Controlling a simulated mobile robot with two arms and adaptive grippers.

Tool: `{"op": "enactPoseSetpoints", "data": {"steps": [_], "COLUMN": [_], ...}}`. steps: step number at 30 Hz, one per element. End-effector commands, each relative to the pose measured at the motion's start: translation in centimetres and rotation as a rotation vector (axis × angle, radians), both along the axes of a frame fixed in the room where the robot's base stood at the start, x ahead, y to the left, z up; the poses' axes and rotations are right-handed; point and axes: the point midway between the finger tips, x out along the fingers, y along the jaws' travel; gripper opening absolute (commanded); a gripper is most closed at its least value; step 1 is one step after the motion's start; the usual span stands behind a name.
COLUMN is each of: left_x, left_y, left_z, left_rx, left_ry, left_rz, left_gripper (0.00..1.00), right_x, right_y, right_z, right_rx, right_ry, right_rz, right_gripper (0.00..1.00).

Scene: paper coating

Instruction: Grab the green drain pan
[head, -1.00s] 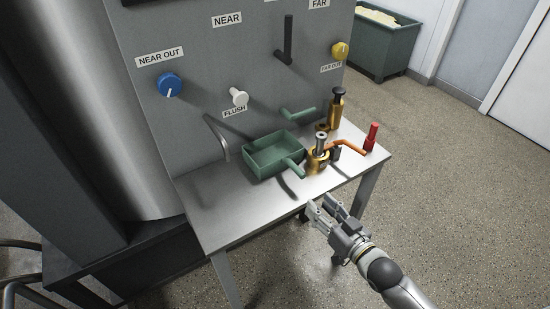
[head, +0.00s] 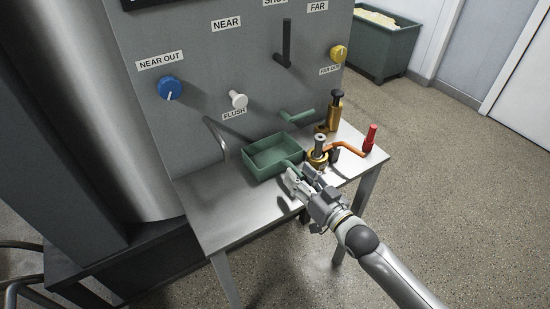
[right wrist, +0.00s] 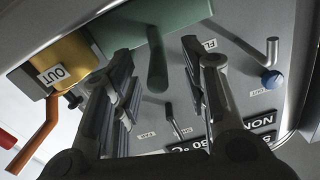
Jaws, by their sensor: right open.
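The green drain pan (head: 262,172) stands on the metal shelf, with a short handle pointing toward the front right. My right gripper (head: 300,172) is open at this handle, just beyond the front right corner of the pan. In the right wrist view the pan (right wrist: 178,12) is at the top, and its handle hangs between the two open fingers of the gripper (right wrist: 166,68). I cannot tell whether a finger touches the handle. My left gripper is not in view.
A brass valve (head: 318,156) with an orange lever (head: 348,150) stands close right of my right gripper. A red-handled piece (head: 370,138) and a brass cylinder with a black top (head: 335,112) are near it. The shelf's left front part (head: 215,215) is clear.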

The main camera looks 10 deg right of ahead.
Motion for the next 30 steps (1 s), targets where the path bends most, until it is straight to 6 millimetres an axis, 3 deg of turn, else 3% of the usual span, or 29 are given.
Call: {"op": "enactPoseSetpoints", "data": {"steps": [6, 16, 26, 30], "left_x": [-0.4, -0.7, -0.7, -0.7], "left_y": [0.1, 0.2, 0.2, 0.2], "left_z": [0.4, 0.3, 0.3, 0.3], "left_rx": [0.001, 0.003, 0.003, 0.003], "left_ry": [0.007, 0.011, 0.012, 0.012], "left_rz": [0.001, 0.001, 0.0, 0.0], "left_gripper": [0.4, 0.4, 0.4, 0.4], "right_x": [2.6, 3.1, 3.0, 3.0], "right_y": [0.8, 1.0, 1.0, 1.0], "right_z": [0.1, 0.0, 0.0, 0.0], "right_rx": [0.001, 0.0, -0.001, -0.001], "right_ry": [-0.001, 0.0, 0.0, 0.0], "right_rz": [0.0, 0.0, 0.0, 0.0], "right_gripper": [0.41, 0.41, 0.0, 0.0]}}
